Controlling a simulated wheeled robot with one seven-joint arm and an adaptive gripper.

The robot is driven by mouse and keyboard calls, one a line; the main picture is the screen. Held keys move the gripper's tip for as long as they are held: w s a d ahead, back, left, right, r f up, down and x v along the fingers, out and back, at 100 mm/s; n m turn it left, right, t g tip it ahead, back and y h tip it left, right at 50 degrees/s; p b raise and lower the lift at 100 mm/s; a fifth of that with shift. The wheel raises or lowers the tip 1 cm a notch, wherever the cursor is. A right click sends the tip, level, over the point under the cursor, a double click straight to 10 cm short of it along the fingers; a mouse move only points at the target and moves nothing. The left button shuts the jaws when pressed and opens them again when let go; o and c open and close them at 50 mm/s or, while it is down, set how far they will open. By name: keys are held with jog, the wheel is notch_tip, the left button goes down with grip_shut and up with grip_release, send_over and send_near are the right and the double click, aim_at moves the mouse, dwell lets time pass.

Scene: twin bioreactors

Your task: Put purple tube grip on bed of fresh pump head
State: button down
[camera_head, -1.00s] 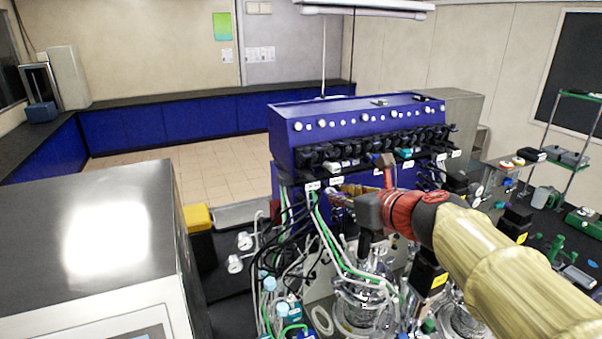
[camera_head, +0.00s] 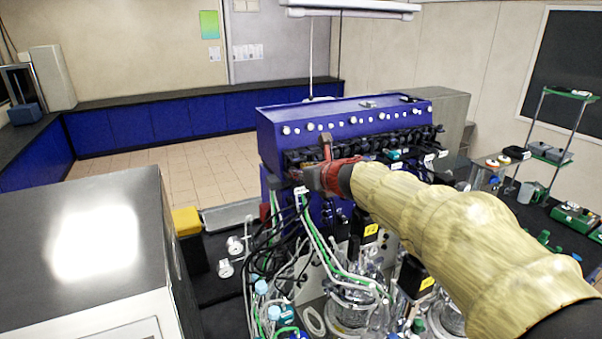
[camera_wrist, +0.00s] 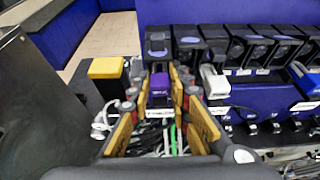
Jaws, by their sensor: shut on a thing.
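The purple tube grip (camera_wrist: 160,86) sits between the fingertips of my gripper (camera_wrist: 161,92) in the wrist view, and the fingers are shut on it. A white label shows just below it. A row of black pump heads runs behind it; the leftmost pump head (camera_wrist: 158,44) is straight beyond the grip, and another pump head (camera_wrist: 188,44) is just right of it. I cannot tell which one is the fresh pump head. In the head view my gripper is at the left end of the blue pump housing (camera_head: 345,118), and the purple grip is hidden there.
A white grip (camera_wrist: 215,82) is close to the right of my fingers. A yellow-topped black block (camera_wrist: 106,72) stands to the left. Tubes and cables (camera_head: 325,240) hang below the pump row, above glass vessels (camera_head: 352,305). A large steel-topped cabinet (camera_head: 85,235) stands at left.

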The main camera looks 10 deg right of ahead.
jog(key=shift+s, duration=0.3)
jog(key=shift+w+f, duration=0.1)
jog(key=shift+f, duration=0.1)
jog(key=c, duration=1.7)
grip_release()
jog(key=shift+c, duration=0.2)
jog(key=shift+o, duration=0.4)
jog(key=shift+r, duration=0.15)
jog(key=v, duration=1.2)
jog(key=shift+p, duration=0.3)
